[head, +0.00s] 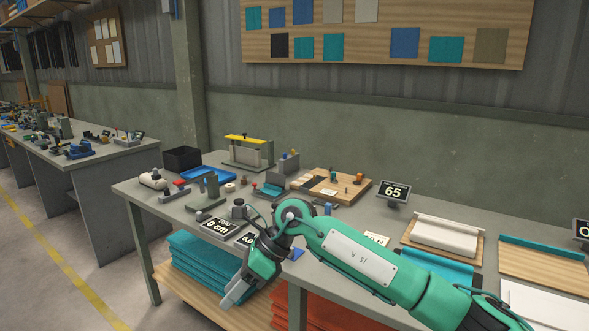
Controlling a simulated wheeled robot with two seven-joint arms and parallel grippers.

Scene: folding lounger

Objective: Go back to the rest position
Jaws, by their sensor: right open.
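My right arm is green and reaches in from the lower right, across the front of the grey workbench (134,189). My right gripper (233,296) hangs tilted down and to the left at the bench's front edge. In the picture it lies in front of the lower shelf (185,295) and its teal folded stack (200,262). It is open, and I see nothing between its grey fingers. My left gripper is not in view. No lounger shows in this view.
The bench carries a black bin (182,158), a blue tray (208,174), a wooden board (330,184), a display reading 65 (394,192) and a white roll (446,234). Orange folded material (330,312) lies below. Open floor (60,260) lies to the left.

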